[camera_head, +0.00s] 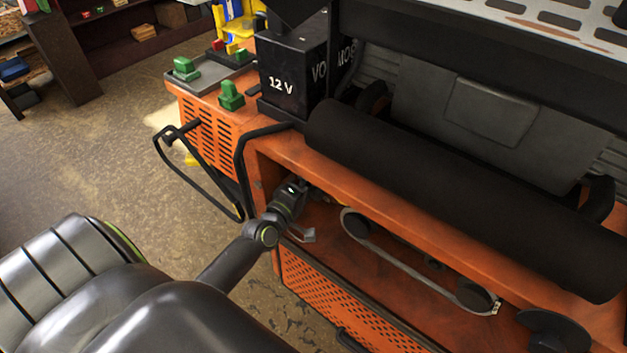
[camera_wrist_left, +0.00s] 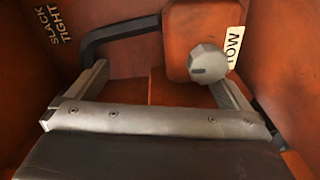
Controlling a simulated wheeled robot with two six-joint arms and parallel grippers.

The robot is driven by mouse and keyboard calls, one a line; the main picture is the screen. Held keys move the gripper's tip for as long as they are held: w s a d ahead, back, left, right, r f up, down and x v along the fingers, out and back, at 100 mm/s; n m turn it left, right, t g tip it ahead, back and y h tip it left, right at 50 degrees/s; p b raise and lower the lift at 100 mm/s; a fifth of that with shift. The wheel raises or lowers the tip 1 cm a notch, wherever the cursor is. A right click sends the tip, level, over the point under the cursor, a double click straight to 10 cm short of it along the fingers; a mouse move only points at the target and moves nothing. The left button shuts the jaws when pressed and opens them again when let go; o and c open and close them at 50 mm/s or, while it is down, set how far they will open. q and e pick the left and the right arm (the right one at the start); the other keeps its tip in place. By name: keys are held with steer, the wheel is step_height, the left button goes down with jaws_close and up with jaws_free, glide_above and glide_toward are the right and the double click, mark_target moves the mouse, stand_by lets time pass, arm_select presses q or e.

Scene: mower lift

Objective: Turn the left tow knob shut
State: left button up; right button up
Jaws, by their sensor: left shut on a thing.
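The left tow knob (camera_wrist_left: 208,64) is a grey rounded ball in front of an orange block, with a white "TOW" label (camera_wrist_left: 236,45) beside it. My left gripper (camera_wrist_left: 160,80) is inside the orange bay, its two grey fingers standing apart. The knob overlaps the tip of the right-hand finger in the left wrist view. It is taken as held, though the picture does not show the contact clearly. In the head view my left arm reaches into the machine's left opening; the knob is hidden there. My right gripper is out of view.
A black bent bar (camera_wrist_left: 125,33) crosses the bay near the left finger. A "SLACK TIGHT" marking (camera_wrist_left: 55,32) is on the wall. The orange machine (camera_head: 290,155) carries a black 12 V box (camera_head: 292,72) and a black roller (camera_head: 450,195). A belt (camera_head: 415,262) runs right of the arm.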

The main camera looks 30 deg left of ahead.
arm_select(q)
steer(key=shift+w+r, duration=0.1)
steer(key=shift+r, duration=0.45)
steer(key=shift+d, duration=0.1)
steer(key=shift+s+f, duration=0.35)
steer(key=shift+s, duration=0.1)
steer(key=shift+s+f, duration=0.1)
steer(key=shift+s, duration=0.2)
steer(key=s, duration=0.3)
steer(key=s+b, duration=0.1)
steer(key=s, duration=0.1)
steer(key=shift+s+r, duration=0.1)
steer(key=shift+r, duration=0.25)
steer(key=c, duration=0.6)
steer(key=s+b, duration=0.2)
steer(key=s, duration=0.2)
steer(key=s+f+b, duration=0.1)
steer(key=s+b, duration=0.1)
steer(key=s, duration=0.3)
steer(key=s+b, duration=0.2)
steer(key=s, duration=0.3)
steer(key=shift+s+f, duration=0.25)
steer(key=shift+f, duration=0.1)
steer(key=shift+c, duration=0.2)
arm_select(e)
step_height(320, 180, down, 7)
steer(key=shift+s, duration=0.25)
